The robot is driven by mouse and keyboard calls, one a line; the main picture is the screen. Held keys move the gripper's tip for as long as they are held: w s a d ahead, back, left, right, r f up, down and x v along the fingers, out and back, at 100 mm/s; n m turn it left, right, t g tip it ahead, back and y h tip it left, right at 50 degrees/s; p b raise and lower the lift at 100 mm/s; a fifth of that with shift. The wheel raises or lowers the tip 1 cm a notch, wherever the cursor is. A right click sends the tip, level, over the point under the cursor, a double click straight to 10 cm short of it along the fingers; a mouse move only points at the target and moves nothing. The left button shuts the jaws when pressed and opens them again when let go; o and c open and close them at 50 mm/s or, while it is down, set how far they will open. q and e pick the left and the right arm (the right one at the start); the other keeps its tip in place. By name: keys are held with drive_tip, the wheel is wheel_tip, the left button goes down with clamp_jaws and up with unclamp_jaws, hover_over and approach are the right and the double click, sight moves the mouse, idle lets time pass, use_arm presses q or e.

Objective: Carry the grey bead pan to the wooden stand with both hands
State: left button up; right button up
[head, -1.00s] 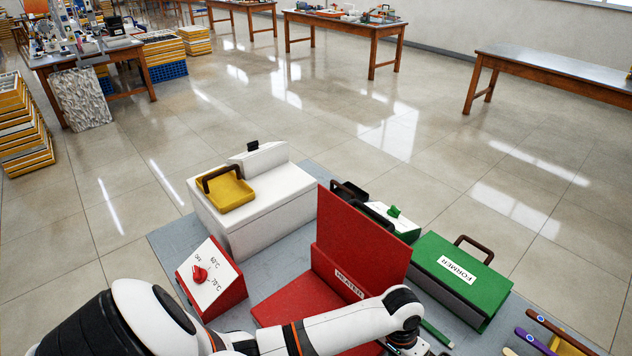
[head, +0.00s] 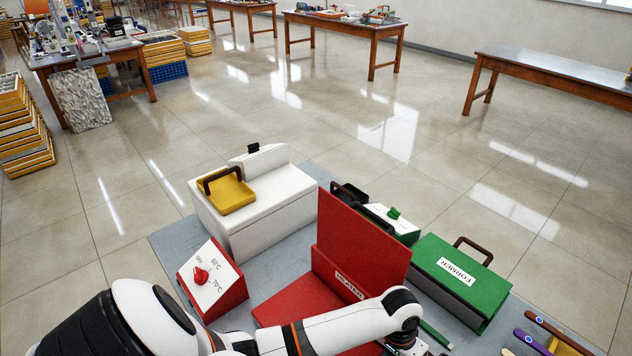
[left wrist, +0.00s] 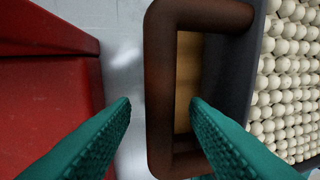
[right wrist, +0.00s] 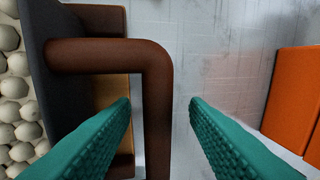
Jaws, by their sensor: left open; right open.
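The grey bead pan shows in the left wrist view by its dark grey wall (left wrist: 229,75), with pale round beads to the right. Its brown handle (left wrist: 160,90) has its outer bar between the fingertips of my open left gripper (left wrist: 160,103). In the right wrist view the pan's wall (right wrist: 46,85) is at left, and another brown handle (right wrist: 156,90) has its bar between the fingertips of my open right gripper (right wrist: 160,103). I cannot tell whether the fingers touch the bars. Tan wood shows through both handles; I cannot tell whether it is the wooden stand. The head view hides pan and grippers.
A red box (left wrist: 50,85) stands left of the left gripper, and an orange block (right wrist: 290,95) right of the right one. The head view shows a red heater (head: 360,240), green former (head: 465,275), white box (head: 260,215) with a yellow pan (head: 230,195), and a dial box (head: 212,280).

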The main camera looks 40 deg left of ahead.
drive_tip(key=shift+r+p, duration=3.8)
drive_tip(key=shift+r, duration=0.25)
use_arm(q)
wheel_tip(320, 180, up, 6)
drive_tip(key=a, duration=0.1)
drive_tip(key=shift+r, duration=0.15)
drive_tip(key=shift+a, duration=0.2)
use_arm(e)
drive_tip(key=shift+r, duration=0.1)
use_arm(q)
drive_tip(key=a+r+p, duration=0.2)
drive_tip(key=a, duration=0.1)
drive_tip(key=a+r+p, duration=0.1)
drive_tip(key=shift+a, duration=0.25)
use_arm(e)
wheel_tip(320, 180, up, 3)
drive_tip(key=shift+r, duration=0.1)
wheel_tip(320, 180, up, 7)
drive_tip(key=a, duration=0.1)
drive_tip(key=shift+a, duration=0.2)
